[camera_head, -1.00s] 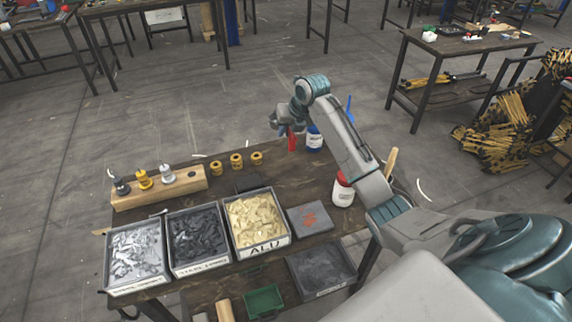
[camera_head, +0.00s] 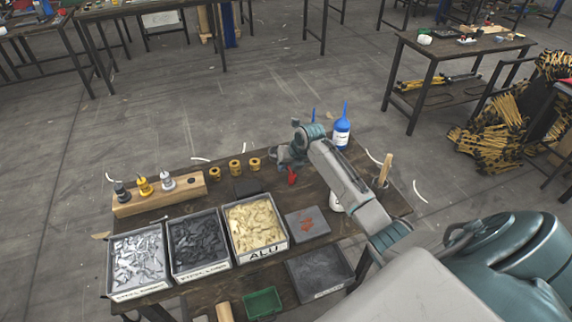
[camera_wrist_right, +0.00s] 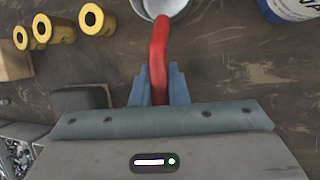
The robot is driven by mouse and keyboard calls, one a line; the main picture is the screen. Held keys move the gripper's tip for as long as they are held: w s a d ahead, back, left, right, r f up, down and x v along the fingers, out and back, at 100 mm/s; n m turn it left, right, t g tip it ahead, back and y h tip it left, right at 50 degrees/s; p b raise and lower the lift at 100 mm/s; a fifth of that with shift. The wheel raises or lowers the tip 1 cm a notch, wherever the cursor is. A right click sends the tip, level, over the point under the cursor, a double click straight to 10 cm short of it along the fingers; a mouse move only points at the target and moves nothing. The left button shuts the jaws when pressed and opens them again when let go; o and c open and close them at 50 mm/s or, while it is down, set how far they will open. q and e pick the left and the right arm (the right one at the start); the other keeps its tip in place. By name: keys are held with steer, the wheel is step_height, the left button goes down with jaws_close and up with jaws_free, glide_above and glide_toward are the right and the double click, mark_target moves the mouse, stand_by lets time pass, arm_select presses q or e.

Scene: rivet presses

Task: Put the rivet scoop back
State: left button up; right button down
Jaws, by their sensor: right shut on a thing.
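The rivet scoop has a red handle (camera_wrist_right: 158,55) and a pale metal bowl (camera_wrist_right: 162,8), cut off by the top edge of the right wrist view. My right gripper (camera_wrist_right: 158,88) is shut on the handle, with a blue-grey finger on each side. In the head view the red handle (camera_head: 291,176) hangs below the right gripper (camera_head: 289,164), near the far side of the workbench; the bowl cannot be made out there. My left gripper is not in view.
Three yellow rings (camera_head: 236,167) and a wooden block with three pegs (camera_head: 158,191) stand to the left. Open trays, one marked ALU (camera_head: 254,223), line the near side. A blue bottle (camera_head: 341,136) stands beyond my arm; a white bottle (camera_head: 336,202) is partly hidden behind it.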

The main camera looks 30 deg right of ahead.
steer(key=c, duration=1.4)
jaws_free()
steer(key=shift+r, duration=0.15)
steer(key=shift+s+d+r, duration=0.1)
steer(key=shift+s+r, duration=0.05)
steer(key=shift+r, duration=0.15)
steer(key=b+v, duration=0.2)
steer(key=v, duration=0.9)
steer(key=shift+s, duration=0.1)
